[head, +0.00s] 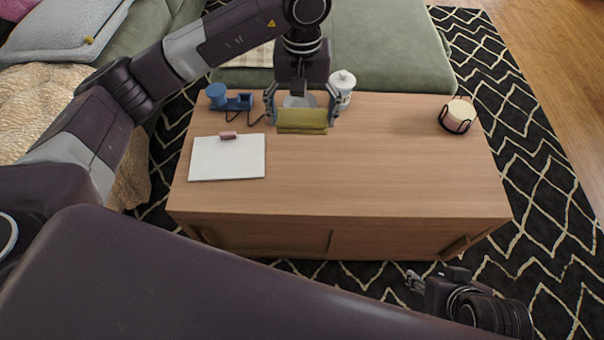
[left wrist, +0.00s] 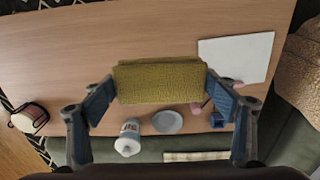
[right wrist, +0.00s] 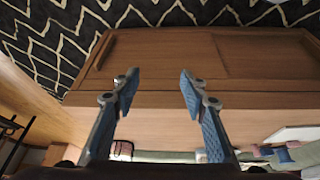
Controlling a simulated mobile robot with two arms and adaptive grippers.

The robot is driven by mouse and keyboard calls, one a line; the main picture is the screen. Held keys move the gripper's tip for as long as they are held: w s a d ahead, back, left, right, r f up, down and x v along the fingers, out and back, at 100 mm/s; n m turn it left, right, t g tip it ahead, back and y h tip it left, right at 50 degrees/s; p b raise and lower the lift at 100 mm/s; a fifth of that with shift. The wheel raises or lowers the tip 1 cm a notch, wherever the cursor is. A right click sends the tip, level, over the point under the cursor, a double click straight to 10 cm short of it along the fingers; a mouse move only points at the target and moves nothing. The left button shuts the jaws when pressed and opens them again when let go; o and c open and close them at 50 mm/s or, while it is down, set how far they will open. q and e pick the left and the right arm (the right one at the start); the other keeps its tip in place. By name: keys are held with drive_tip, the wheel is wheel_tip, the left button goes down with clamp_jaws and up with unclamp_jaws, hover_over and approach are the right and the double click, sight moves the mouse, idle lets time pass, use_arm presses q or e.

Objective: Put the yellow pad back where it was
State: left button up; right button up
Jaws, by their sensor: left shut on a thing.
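The yellow pad (head: 302,121) is olive-yellow and folded or block-shaped. My left gripper (head: 303,112) is shut on the pad's two ends, near the back edge of the wooden table (head: 380,180). In the left wrist view the pad (left wrist: 160,82) spans between the two fingertips and appears above the tabletop; its exact height is hard to tell. My right gripper (head: 415,281) is low in front of the table, apart from it. In the right wrist view its fingers (right wrist: 158,82) are spread with nothing between them.
A white board (head: 228,158) with a pink object (head: 228,135) at its edge lies left. A blue item (head: 230,99), a grey-white dish (head: 300,101) and a white bottle (head: 343,84) stand at the back. A candle in a black holder (head: 457,116) stands right. The table's middle and front are clear.

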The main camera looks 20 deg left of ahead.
use_arm(q)
wheel_tip(320, 180, down, 8)
drive_tip(key=b, duration=0.3)
hover_over(302, 173)
wheel_tip(302, 173, down, 7)
drive_tip(key=shift+f, duration=0.2)
wheel_tip(302, 173, down, 4)
drive_tip(key=shift+r+b, duration=0.1)
drive_tip(key=shift+b, duration=0.25)
use_arm(e)
drive_tip(key=w+a+r+t+y, duration=0.1)
drive_tip(key=w+a+r+t, duration=0.2)
drive_tip(key=w+r+t, duration=0.2)
drive_tip(key=w+a+r+t+y, duration=0.2)
drive_tip(key=w+r+t, duration=0.3)
drive_tip(key=w+r, duration=0.4)
drive_tip(key=shift+w+a+r+n, duration=0.3)
drive_tip(key=shift+w+a, duration=0.2)
drive_tip(key=shift+w, duration=0.3)
use_arm(q)
drive_tip(key=shift+f, duration=0.2)
use_arm(e)
drive_tip(key=shift+r, duration=0.1)
use_arm(q)
drive_tip(key=shift+f, duration=0.1)
use_arm(e)
drive_tip(key=shift+w+r+t, duration=0.1)
drive_tip(key=shift+r+t, duration=0.3)
